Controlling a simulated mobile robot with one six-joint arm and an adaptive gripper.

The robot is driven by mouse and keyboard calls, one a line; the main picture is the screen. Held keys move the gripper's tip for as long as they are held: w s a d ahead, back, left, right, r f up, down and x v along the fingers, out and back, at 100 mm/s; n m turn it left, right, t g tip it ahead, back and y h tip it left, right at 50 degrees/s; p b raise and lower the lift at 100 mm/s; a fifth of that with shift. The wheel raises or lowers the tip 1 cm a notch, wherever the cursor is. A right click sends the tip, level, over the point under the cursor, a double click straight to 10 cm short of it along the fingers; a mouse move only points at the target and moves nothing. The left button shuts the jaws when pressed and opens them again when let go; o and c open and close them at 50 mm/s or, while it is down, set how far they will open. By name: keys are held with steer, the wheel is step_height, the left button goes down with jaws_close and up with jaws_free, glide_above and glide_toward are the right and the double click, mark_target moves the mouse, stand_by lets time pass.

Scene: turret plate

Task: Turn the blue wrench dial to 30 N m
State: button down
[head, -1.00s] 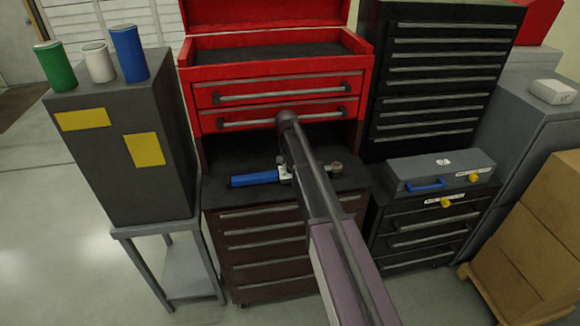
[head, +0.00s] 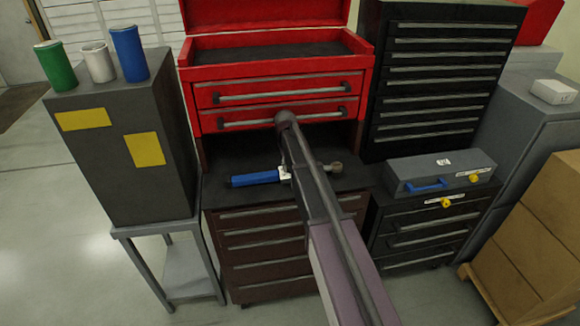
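The blue wrench (head: 256,179) lies on the dark top of the brown drawer cabinet, under the red tool chest. Its blue handle points left and its metal head (head: 334,167) shows to the right of my arm. A small white part (head: 285,174) sits at the inner end of the blue handle; I cannot read any scale or number on it. My arm crosses in front of the wrench's middle and hides it. My gripper is hidden behind my arm near the wrench, so its fingers and any contact do not show.
The red tool chest (head: 275,70) stands above and behind the wrench. A grey case (head: 440,171) lies on the black cabinet at right. Green (head: 55,65), white (head: 98,62) and blue (head: 129,53) cans stand on the grey cabinet at left. Cardboard boxes (head: 545,215) stand at far right.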

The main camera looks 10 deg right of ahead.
steer(key=shift+c, duration=1.7)
jaws_free()
steer(key=shift+m, duration=0.3)
steer(key=m, duration=1.1)
steer(key=shift+d+m+y, duration=0.1)
steer(key=shift+m+y, duration=0.3)
step_height(320, 180, up, 14)
steer(key=p, duration=1.4)
steer(key=s+f+n+b, duration=0.6)
steer(key=s+f+b, duration=0.4)
steer(key=s, duration=0.4)
steer(key=s+f+n+b, duration=0.6)
steer(key=s+f+b, duration=0.5)
steer(key=s, duration=0.4)
steer(key=shift+s+t, duration=0.15)
steer(key=shift+t, duration=0.25)
